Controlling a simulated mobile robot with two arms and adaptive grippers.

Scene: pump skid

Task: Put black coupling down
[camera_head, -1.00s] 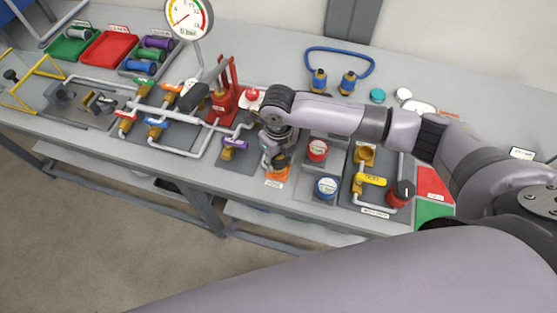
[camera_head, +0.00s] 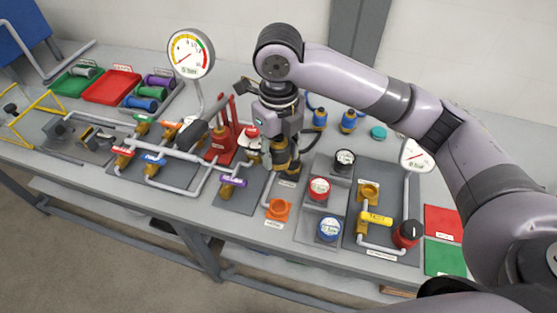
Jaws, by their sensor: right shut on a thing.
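My right gripper (camera_head: 284,166) points down over the bench, just behind the orange socket (camera_head: 278,209). It is shut on a small dark piece, apparently the black coupling, which the fingers mostly hide. Brass-coloured and black parts show at the fingertips. I cannot tell whether the piece touches the bench. My left gripper is out of view.
A purple-handled valve (camera_head: 233,182) and red hand pump (camera_head: 222,142) stand left. Blue hose fittings (camera_head: 348,121) are behind. Red (camera_head: 443,222) and green (camera_head: 445,257) pads lie right.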

